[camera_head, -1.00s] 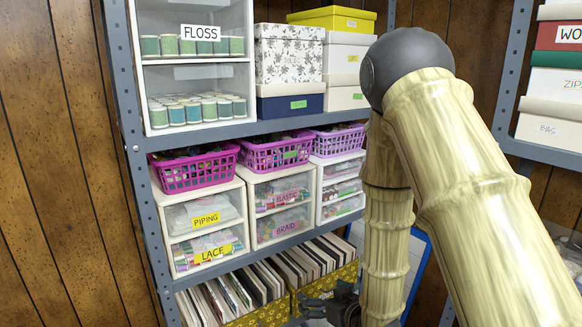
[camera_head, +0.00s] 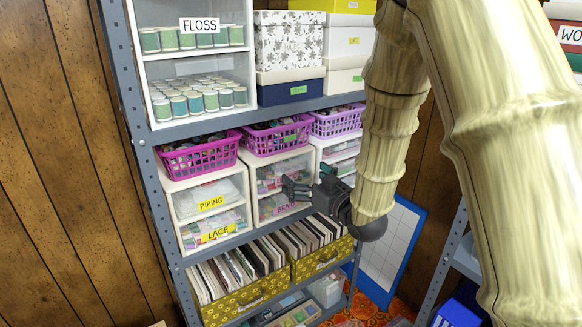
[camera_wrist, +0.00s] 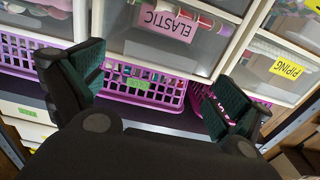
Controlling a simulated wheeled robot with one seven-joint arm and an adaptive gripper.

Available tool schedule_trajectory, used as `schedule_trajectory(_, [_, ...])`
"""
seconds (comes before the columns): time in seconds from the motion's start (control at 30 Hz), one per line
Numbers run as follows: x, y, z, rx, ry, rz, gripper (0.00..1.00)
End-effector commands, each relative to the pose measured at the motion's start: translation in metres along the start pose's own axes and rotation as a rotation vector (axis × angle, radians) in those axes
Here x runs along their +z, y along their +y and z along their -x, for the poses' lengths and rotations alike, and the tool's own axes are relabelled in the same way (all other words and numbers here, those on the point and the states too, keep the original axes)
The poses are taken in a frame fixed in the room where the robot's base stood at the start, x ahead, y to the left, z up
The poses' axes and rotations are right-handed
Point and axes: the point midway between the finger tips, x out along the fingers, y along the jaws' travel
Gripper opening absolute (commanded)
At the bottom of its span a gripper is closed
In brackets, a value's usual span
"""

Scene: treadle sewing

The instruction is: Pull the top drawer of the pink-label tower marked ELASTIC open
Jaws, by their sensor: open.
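The white tower with pink labels (camera_head: 250,185) is the middle one of the drawer towers on the shelf. Its top drawer (camera_head: 270,176) is clear-fronted, looks shut, and is partly covered by my gripper. In the wrist view, which is upside down, the ELASTIC label (camera_wrist: 166,20) shows on the drawer front (camera_wrist: 125,40). My gripper (camera_head: 290,188) is open and empty, with its fingers pointing at the middle tower. In the wrist view the fingers (camera_wrist: 155,88) are spread wide below the label. I cannot tell whether they touch anything.
A purple basket (camera_head: 275,138) sits on top of the middle tower. The yellow-label tower (camera_head: 176,208) stands left of it, another tower (camera_head: 327,152) right. Yellow patterned boxes of files (camera_head: 237,297) fill the shelf below. A grey shelf edge (camera_head: 255,227) runs under the towers.

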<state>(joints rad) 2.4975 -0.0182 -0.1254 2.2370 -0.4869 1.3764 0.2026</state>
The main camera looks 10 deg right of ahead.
Motion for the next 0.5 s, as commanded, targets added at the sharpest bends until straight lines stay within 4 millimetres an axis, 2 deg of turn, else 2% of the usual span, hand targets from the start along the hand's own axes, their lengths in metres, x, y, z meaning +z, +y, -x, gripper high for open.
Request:
schedule_trajectory(0.2, [-0.001,0.000,-0.035,-0.001,0.000,0.001,1.00])
schedule_trajectory(0.5, [0.000,0.000,-0.062,0.000,0.000,0.000,1.00])
